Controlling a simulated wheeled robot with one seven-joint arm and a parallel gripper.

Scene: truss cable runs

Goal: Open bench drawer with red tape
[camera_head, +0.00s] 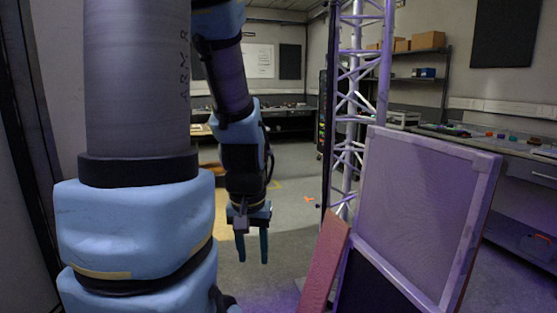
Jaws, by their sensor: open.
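My gripper (252,258) hangs in the middle of the view, fingers pointing down, open and empty, with nothing between the fingers. It is well apart from the benches. A workbench (488,149) runs along the right wall, and a pale drawer front (531,173) shows under its top at the right edge of the view. I cannot make out red tape on that front. Another bench (290,111) stands along the back wall, too small to tell its drawers. The drawer with red tape cannot be picked out.
A metal truss tower (361,100) stands right of centre. A framed panel (418,215) and a reddish board (325,262) stand at front right, hiding part of the right bench. Shelving (420,79) with boxes is behind. Open grey floor (290,205) lies beyond my gripper.

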